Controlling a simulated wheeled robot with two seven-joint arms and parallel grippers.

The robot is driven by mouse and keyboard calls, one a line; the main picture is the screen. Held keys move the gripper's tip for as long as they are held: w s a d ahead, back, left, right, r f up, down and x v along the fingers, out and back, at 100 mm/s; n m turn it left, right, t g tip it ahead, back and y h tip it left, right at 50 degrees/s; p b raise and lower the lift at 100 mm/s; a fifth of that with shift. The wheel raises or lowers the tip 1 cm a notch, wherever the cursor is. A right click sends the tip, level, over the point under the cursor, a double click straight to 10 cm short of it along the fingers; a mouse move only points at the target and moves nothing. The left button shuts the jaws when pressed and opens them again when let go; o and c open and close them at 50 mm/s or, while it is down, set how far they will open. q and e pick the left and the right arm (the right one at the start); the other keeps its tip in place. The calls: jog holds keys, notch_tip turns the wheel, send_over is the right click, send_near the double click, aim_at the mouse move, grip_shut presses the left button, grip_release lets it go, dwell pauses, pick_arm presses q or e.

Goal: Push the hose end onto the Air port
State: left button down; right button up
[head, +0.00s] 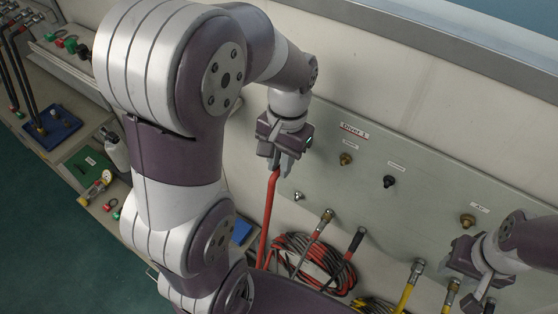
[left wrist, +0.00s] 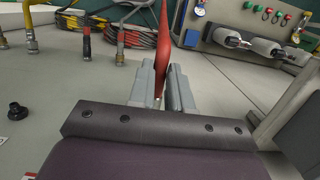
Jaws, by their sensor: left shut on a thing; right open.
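The grey panel (head: 420,205) carries the Air port (head: 468,220), a brass fitting under a small label at the right. My left gripper (head: 281,165) is shut on a red hose (head: 268,220) in front of the panel's left part, well left of the Air port. In the left wrist view the red hose (left wrist: 139,35) runs between the two fingers; its end is mostly hidden there. My right gripper (head: 484,284) is open and empty, below the Air port at the lower right.
A brass port (head: 345,158) and a black port (head: 389,181) sit left of the Air port. Coiled red and black hoses (head: 318,262) hang below the panel. Yellow hoses (head: 408,290) with metal ends stand near my right gripper. A bench with a blue tray (head: 52,130) is at the left.

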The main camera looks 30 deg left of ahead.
pick_arm(q)
jog(key=shift+w+r, duration=0.1)
jog(key=shift+w, duration=0.1)
jog(key=c, duration=1)
grip_release()
jog(key=shift+w, duration=0.3)
pick_arm(e)
jog(key=shift+w+d, duration=0.1)
jog(key=shift+w, duration=0.25)
pick_arm(q)
jog(key=shift+s, duration=0.25)
pick_arm(e)
jog(key=shift+s, duration=0.25)
